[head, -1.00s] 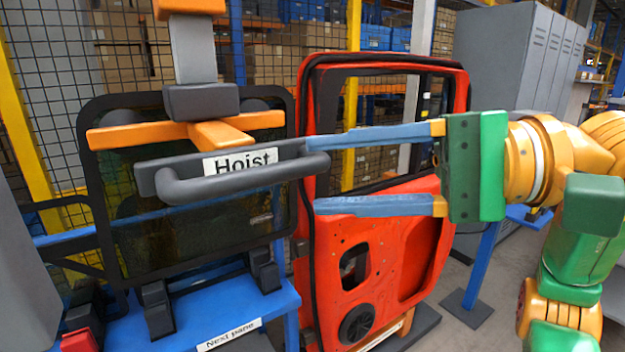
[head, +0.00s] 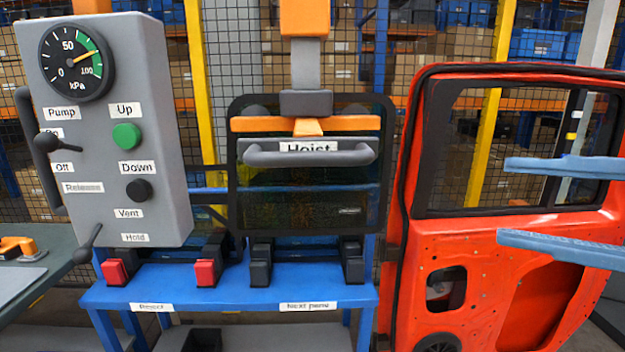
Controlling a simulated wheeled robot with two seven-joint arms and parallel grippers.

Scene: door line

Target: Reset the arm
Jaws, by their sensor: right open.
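My right gripper (head: 508,202) shows at the right edge as two blue fingers spread apart. It is open with nothing between the fingers, in front of the red door (head: 490,262). The hoist (head: 310,155), with its grey handle bar and orange crosspiece, is to the left of the fingers and apart from them. A dark glass pane (head: 300,205) stands upright behind the hoist handle. My right arm beyond the fingers is out of the picture, and my left gripper does not show.
A grey control box (head: 90,215) with a gauge (head: 76,63), buttons and levers stands at the left. A blue stand (head: 235,290) with several black supports is under the pane. A grey-green table edge (head: 30,280) is at the lower left. A wire fence and shelves are behind.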

